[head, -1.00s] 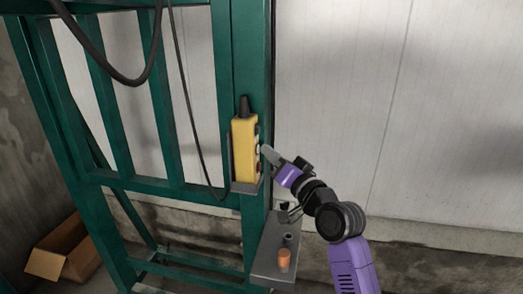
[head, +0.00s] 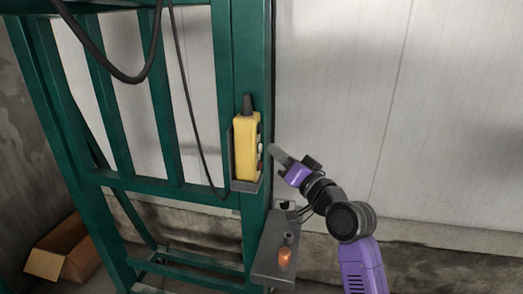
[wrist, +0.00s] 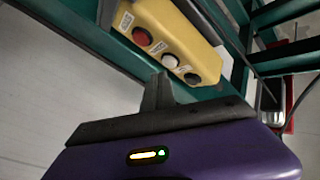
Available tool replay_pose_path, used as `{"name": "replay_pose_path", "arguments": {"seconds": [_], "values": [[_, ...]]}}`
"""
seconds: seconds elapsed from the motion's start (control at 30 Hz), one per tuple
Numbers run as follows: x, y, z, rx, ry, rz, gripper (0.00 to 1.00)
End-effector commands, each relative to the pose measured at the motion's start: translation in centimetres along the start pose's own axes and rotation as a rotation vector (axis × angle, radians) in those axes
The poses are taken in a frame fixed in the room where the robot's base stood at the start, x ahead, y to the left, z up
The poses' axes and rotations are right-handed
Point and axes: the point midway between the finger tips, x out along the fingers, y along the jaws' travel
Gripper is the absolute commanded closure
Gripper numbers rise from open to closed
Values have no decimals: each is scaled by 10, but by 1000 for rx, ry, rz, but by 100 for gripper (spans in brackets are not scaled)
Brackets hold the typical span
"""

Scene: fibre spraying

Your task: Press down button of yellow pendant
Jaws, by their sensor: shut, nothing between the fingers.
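The yellow pendant (head: 245,147) sits upright in a grey holder on the green post, its button face turned right. In the wrist view the pendant (wrist: 184,32) shows a red button (wrist: 142,37), a white button (wrist: 170,61) and a dark button (wrist: 192,78) in a row. Small labels beside them are too small to read surely. My purple gripper (head: 275,151) is shut and empty, just right of the button face with a small gap. In the wrist view its dark fingertips (wrist: 158,88) point toward the row, near the white and dark buttons.
The green steel frame (head: 150,186) fills the left, with black cables hanging in front. A grey bracket (head: 265,262) with an orange lamp-like piece (head: 284,257) stands below my gripper. A cardboard box (head: 62,250) lies at lower left. The pale wall at right is clear.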

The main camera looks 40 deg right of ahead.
Motion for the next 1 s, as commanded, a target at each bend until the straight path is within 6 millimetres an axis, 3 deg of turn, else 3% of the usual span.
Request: {"name": "replay_pose_path", "arguments": {"seconds": [0.33, 1.0], "values": [[-2, 2, -2, 0, 2, 0, 100], [-35, 25, -26, 0, 2, -1, 100]]}}
